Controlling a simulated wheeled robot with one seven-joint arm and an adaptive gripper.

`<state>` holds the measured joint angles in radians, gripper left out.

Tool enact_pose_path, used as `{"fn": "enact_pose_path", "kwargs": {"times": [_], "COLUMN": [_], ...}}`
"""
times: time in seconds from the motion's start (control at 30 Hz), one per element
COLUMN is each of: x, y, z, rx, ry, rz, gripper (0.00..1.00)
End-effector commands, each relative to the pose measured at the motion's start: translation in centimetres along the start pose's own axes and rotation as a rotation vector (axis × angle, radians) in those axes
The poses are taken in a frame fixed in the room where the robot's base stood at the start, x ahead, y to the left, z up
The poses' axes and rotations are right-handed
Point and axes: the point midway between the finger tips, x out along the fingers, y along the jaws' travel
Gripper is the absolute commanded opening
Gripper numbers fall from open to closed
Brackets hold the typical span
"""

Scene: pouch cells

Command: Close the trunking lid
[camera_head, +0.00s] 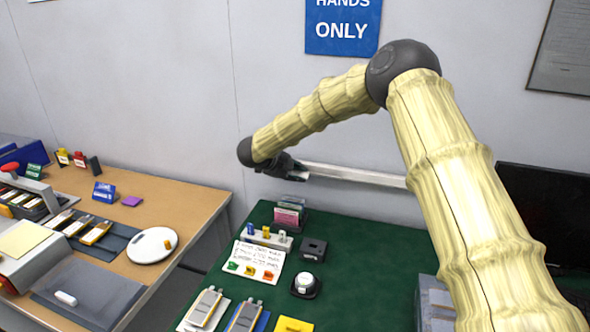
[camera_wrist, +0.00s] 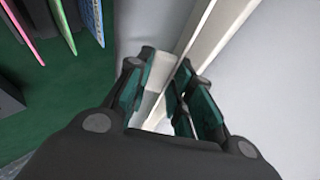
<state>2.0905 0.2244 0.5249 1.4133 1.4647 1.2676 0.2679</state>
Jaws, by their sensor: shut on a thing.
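The pale trunking (camera_head: 350,173) runs along the wall behind the green table, from my gripper to behind my arm. My gripper (camera_head: 290,167) is at its left end in the head view. In the wrist view my gripper (camera_wrist: 165,98) has its green-padded fingers close together, on either side of a pale strip, the trunking lid (camera_wrist: 154,100). The rest of the trunking (camera_wrist: 205,40) continues up and to the right there, with a narrow dark line along it. How far the lid stands open cannot be told. My arm hides the trunking's right part.
The green table (camera_head: 375,250) holds card racks (camera_head: 290,213), a label sheet (camera_head: 255,262), a dark block (camera_head: 313,248) and pouch cells (camera_head: 243,316). A dark monitor (camera_head: 545,200) stands right. A brown table (camera_head: 190,205) with trays is left.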

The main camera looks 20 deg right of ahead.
Motion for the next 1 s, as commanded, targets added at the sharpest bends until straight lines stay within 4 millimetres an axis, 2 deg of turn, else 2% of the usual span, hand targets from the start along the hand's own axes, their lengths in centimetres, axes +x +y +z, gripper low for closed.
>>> {"fn": "enact_pose_path", "kwargs": {"times": [0.63,0.67,0.73,0.77,1.0], "x": [-0.05,-0.06,-0.05,-0.06,-0.06], "y": [-0.13,-0.13,-0.13,-0.14,-0.23], "z": [0.02,0.02,0.02,0.02,0.01], "rx": [-0.020,-0.020,-0.020,-0.020,-0.018], "ry": [0.000,0.000,0.000,0.000,0.000], "rz": [0.045,0.045,0.044,0.044,0.044], "gripper": [0.00,0.26,0.39,0.42,0.42]}}
